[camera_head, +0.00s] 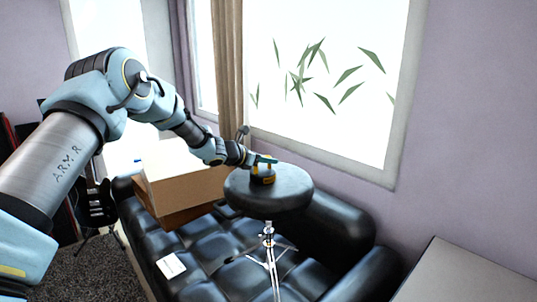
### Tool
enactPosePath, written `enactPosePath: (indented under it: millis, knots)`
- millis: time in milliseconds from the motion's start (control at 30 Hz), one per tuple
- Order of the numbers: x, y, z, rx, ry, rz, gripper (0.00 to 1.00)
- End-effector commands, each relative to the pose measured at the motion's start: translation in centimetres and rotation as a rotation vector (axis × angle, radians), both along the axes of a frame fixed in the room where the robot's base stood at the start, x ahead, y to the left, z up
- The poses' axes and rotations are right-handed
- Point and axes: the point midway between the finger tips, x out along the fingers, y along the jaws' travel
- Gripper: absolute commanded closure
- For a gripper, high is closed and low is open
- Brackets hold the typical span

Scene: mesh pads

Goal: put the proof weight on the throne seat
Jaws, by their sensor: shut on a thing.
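The throne seat (290,192) is a round, black padded top on a thin chrome stand, standing near the middle in front of the sofa. My gripper (263,174) reaches in from the left and is over the seat's upper part, shut on the proof weight (262,178). The weight looks small and dark, with yellow close around it, and the fingers partly hide it. It is at or just above the seat's surface; I cannot tell whether it touches.
A black tufted sofa (335,228) lies behind and below the seat. A cardboard box (185,190) and a white card (171,265) are on it at left. A grey cabinet top (465,275) is at lower right. A window and brown curtain (228,65) stand behind.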

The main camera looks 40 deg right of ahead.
Motion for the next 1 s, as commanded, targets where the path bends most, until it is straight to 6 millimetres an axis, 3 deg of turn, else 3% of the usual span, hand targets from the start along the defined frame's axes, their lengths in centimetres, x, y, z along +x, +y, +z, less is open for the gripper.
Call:
enactPosePath:
  millis: [133,167,400,767,1000]
  knots:
    - [0.0,-0.1,0.4,-0.006,-0.001,-0.001,1.00]
    - [0.0,0.0,0.0,0.001,0.000,0.000,0.78]
    - [0.0,0.0,0.0,0.001,0.000,0.000,0.51]
    - [0.2,0.6,0.1,0.001,0.000,0.002,0.50]
    - [0.5,4.4,1.6,-0.001,-0.001,0.004,0.50]
